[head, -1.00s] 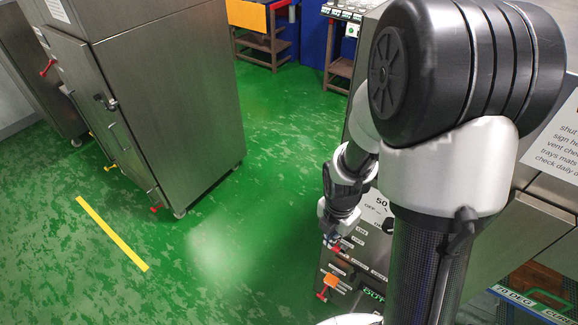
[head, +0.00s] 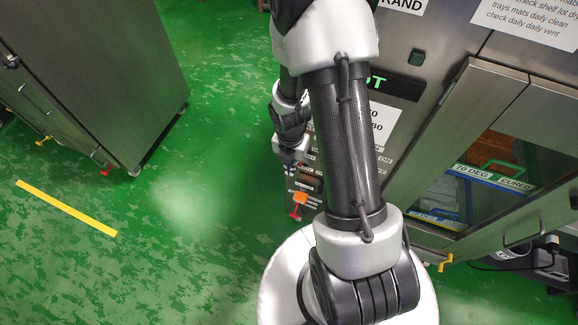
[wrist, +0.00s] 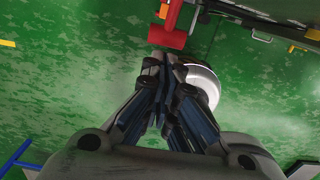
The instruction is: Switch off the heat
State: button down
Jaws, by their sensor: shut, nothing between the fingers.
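In the head view the control panel of the steel oven (head: 384,159) is partly covered by my arm. Below its small labels are a dark switch (head: 309,182) and an orange-and-red lever (head: 299,202) sticking out from the panel. My gripper (head: 291,166) is beside the panel's left edge, above the lever. In the wrist view my gripper (wrist: 166,62) is shut and empty, its fingertips just short of a red T-shaped handle (wrist: 167,38). I cannot tell whether they touch. The dial is hidden behind my arm, and the switch labels are too small to read.
Another steel cabinet (head: 95,75) stands at the left. The green floor between is clear, with a yellow line (head: 65,208).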

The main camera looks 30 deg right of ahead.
jog(key=shift+w+d+f, duration=0.2)
jog(key=shift+f, duration=0.05)
jog(key=shift+w+d+f+p, duration=0.15)
jog(key=shift+f+p, duration=0.4)
jog(key=shift+f, duration=0.5)
jog(key=shift+w+r, duration=0.1)
